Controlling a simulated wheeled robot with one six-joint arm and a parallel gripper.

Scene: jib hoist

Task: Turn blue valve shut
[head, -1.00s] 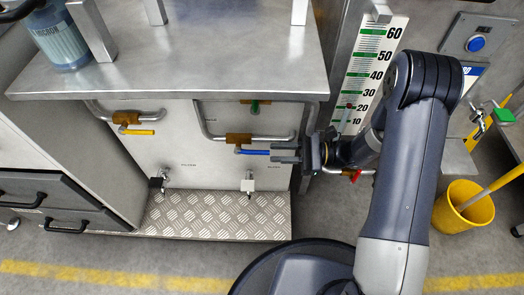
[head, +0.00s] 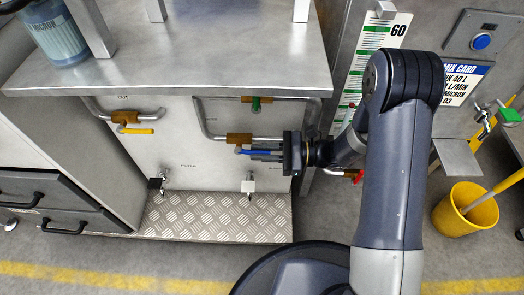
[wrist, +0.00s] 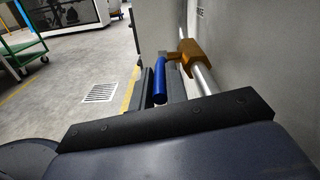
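The blue valve has a brass body (head: 239,138) on a grey pipe and a blue lever (head: 241,151) that points right, along the pipe. My gripper (head: 262,155) reaches in from the right, level with the lever, and its fingers overlap the lever's right part. In the wrist view the blue lever (wrist: 160,84) lies between my two dark fingers, with the brass body (wrist: 193,55) just beyond to the right. The fingers look apart, one on each side of the lever. Whether they touch it is hard to tell.
A yellow-handled valve (head: 137,130) is at left, a green-handled one (head: 256,103) above, and a red handle (head: 358,177) to the right below my arm. The steel bench top (head: 190,45) overhangs the pipes. A tread-plate step (head: 215,215) lies below. A yellow bucket (head: 466,209) stands right.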

